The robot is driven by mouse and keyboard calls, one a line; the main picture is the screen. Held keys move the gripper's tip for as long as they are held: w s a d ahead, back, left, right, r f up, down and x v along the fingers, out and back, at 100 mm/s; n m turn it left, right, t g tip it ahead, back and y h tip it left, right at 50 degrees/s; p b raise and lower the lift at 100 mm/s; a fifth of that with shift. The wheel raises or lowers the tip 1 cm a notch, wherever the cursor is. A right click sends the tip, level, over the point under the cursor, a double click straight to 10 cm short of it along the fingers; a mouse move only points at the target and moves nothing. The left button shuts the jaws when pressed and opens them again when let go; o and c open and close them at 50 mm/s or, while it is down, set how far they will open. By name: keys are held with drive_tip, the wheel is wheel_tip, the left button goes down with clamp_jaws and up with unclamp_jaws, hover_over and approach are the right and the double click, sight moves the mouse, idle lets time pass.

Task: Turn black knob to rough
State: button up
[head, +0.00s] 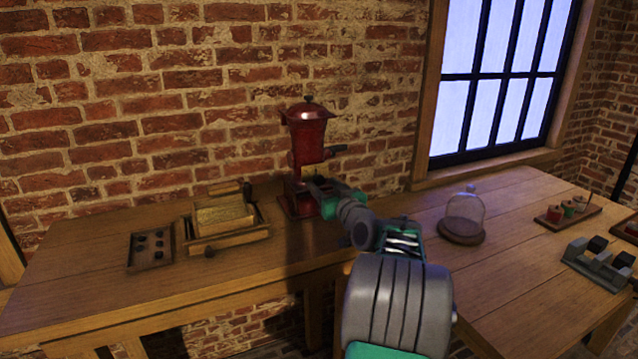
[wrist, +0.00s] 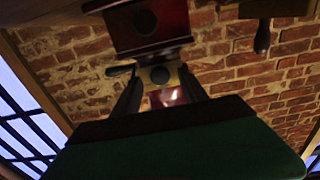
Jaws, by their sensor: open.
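A red grinder (head: 307,135) stands at the back of the wooden table against the brick wall. In the wrist view a small round black knob (wrist: 160,75) sits on a brass-coloured plate on the grinder. My gripper (head: 318,186) is at the grinder's narrow middle, in front of it. In the wrist view my gripper (wrist: 161,80) is open, with one finger on each side of the knob. I cannot tell whether the fingers touch it. No rough marking is readable. In the head view my gripper and arm hide the grinder's lower right part.
A dark handle (head: 337,149) sticks out from the grinder's right side. Left of it are a wooden box (head: 228,241) and a small tray (head: 135,259) with dark pieces. A glass dome (head: 465,212) stands to the right. Bare table (head: 90,245) shows at the left.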

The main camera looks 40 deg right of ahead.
sight(320, 181)
drive_tip(key=x, duration=0.4)
drive_tip(key=shift+w+d, duration=0.1)
clamp_jaws()
idle(0.3)
